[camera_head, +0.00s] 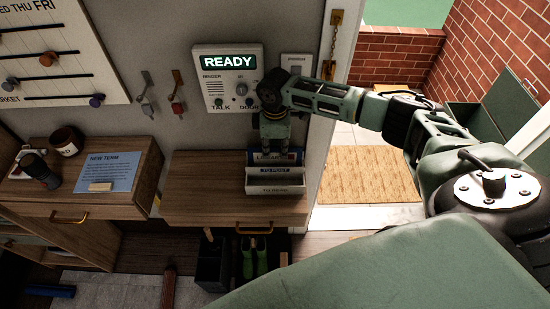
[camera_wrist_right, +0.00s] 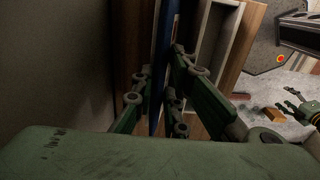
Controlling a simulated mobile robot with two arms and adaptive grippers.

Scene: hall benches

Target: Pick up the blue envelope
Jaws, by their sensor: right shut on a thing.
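The blue envelope (camera_head: 292,156) stands upright at the back of a white two-slot letter rack (camera_head: 262,180). Its upper part is partly hidden by my right gripper (camera_head: 274,138). The right gripper points down from above and is shut on the envelope. In the right wrist view the envelope shows as a thin dark blue edge (camera_wrist_right: 163,45) between the fingers. The front slot labels of the rack face me, one reading "TO POST". My left gripper (camera_wrist_right: 287,98) shows small at the right of the wrist view, its fingers apart and empty.
The rack stands on a wooden drawer bench (camera_head: 210,200) against the wall. A READY intercom panel (camera_head: 228,75) hangs just above and left. An open doorway with a mat (camera_head: 365,175) is at right.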

